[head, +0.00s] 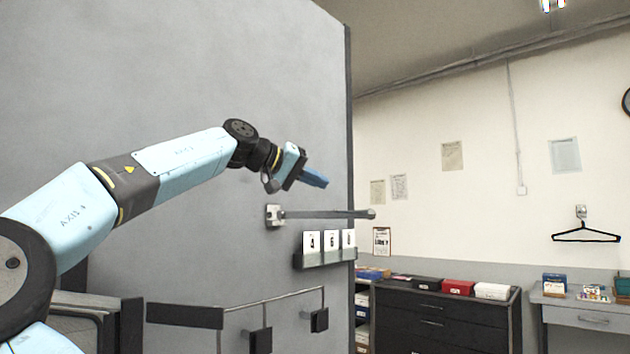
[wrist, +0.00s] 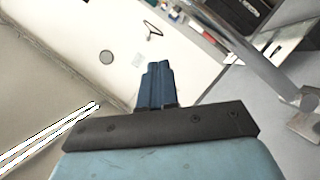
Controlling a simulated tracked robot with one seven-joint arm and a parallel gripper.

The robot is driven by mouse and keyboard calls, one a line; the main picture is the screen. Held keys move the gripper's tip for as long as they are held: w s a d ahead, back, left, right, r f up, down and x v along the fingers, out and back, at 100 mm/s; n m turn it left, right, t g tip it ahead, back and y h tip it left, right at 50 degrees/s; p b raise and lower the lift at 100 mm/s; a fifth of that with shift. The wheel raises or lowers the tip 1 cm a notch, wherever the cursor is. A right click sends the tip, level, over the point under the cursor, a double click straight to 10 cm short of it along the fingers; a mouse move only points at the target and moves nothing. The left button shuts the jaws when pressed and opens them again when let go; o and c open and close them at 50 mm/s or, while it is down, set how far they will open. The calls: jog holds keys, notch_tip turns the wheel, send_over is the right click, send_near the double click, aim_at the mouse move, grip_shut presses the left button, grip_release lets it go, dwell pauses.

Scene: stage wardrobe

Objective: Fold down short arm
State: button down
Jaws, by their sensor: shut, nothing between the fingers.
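A grey bar-like arm (head: 325,214) juts out from a bracket (head: 274,215) on the grey panel and stands about level, with a dark rounded tip at its right end. I take it to be the short arm. My gripper (head: 322,182) has blue fingers, shut and empty, and is above the bar, apart from it in the picture. In the wrist view the shut fingers (wrist: 156,66) point away, and the bar (wrist: 235,50) runs diagonally to their right, down to its bracket (wrist: 304,122). No contact shows.
Lower on the grey panel (head: 200,60) is a thin rail (head: 285,296) with black blocks. A dark drawer cabinet (head: 440,318) and a black hanger (head: 586,236) are at right. Open air surrounds the gripper.

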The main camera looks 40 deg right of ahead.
jog(key=shift+s+d+f+m+t+y, duration=0.15)
jog(key=shift+s+f+m+t, duration=0.2)
jog(key=shift+f, duration=0.5)
jog(key=shift+s+a+f+m+t+y, duration=0.1)
jog(key=shift+s+f+m+t+y, duration=0.25)
jog(key=shift+f, duration=0.55)
jog(key=shift+s+d+f+m+t, duration=0.1)
jog(key=shift+s+f+m+t, duration=0.15)
jog(key=shift+f+m, duration=0.45)
jog(key=shift+f, duration=0.15)
jog(key=w+d+r+v, duration=0.1)
jog(key=r+v, duration=0.1)
jog(key=v, duration=1.1)
jog(key=shift+w, duration=0.3)
jog(key=shift+f, duration=0.1)
